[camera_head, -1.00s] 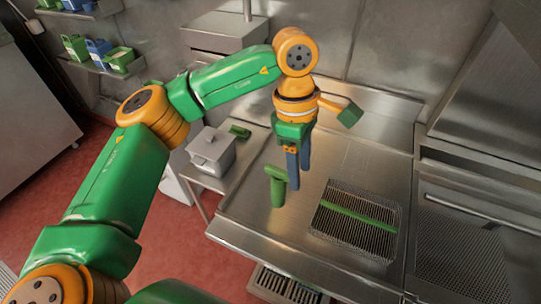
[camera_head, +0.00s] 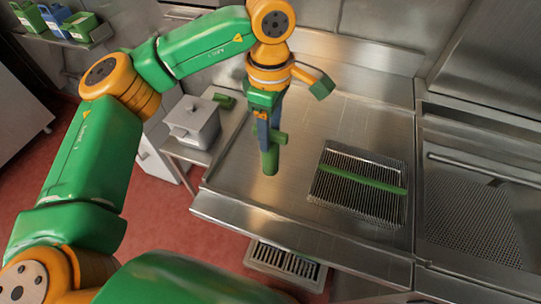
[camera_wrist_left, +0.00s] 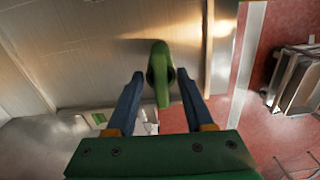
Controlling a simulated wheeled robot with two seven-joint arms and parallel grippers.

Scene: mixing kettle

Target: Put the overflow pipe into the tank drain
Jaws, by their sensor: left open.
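The green overflow pipe (camera_head: 270,161) stands upright on the steel counter, with a short side piece near its top. In the left wrist view the pipe (camera_wrist_left: 160,75) shows from above, between the two blue fingertips. My left gripper (camera_head: 268,134) points down at the top of the pipe. Its fingers are open, one on each side, with gaps visible in the left wrist view (camera_wrist_left: 160,84). I cannot tell how far down the fingers reach along the pipe. I cannot make out the tank drain in either view. My right gripper is not in view.
A wire basket (camera_head: 330,188) with a green bar lies right of the pipe on the steel counter (camera_head: 235,180). A grey lidded container (camera_head: 193,122) stands at the left on a lower side table. A floor grate (camera_head: 285,266) lies below the counter's front edge.

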